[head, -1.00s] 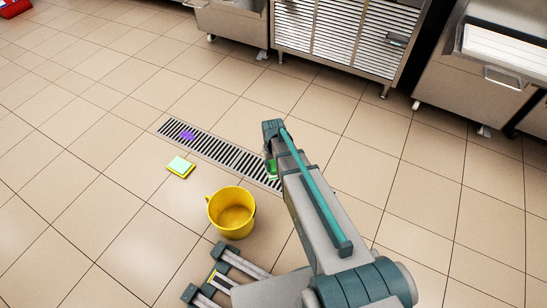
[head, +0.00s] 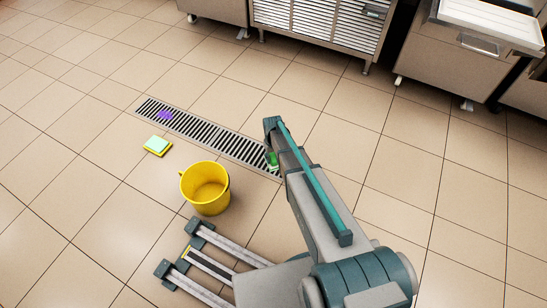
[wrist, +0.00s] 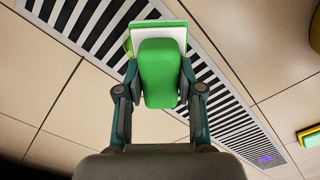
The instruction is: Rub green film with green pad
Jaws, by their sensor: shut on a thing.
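My gripper (wrist: 160,100) is shut on a green pad (wrist: 160,72) with a rounded green grip and a white layer showing around it. In the wrist view the pad lies over the slotted floor drain (wrist: 225,110); I cannot tell whether it touches the drain. A bright green edge at the pad's left may be the green film, but most of that spot is hidden. In the head view my gripper (head: 272,140) is at the drain's right end, and only a little of the green pad (head: 272,160) shows beside the arm.
A purple patch (head: 166,115) lies on the drain's left part. A yellow pad with a pale green top (head: 157,145) and a yellow bucket (head: 205,187) stand on the tiles in front of the drain. Steel cabinets (head: 320,25) line the back; the floor right of my arm is clear.

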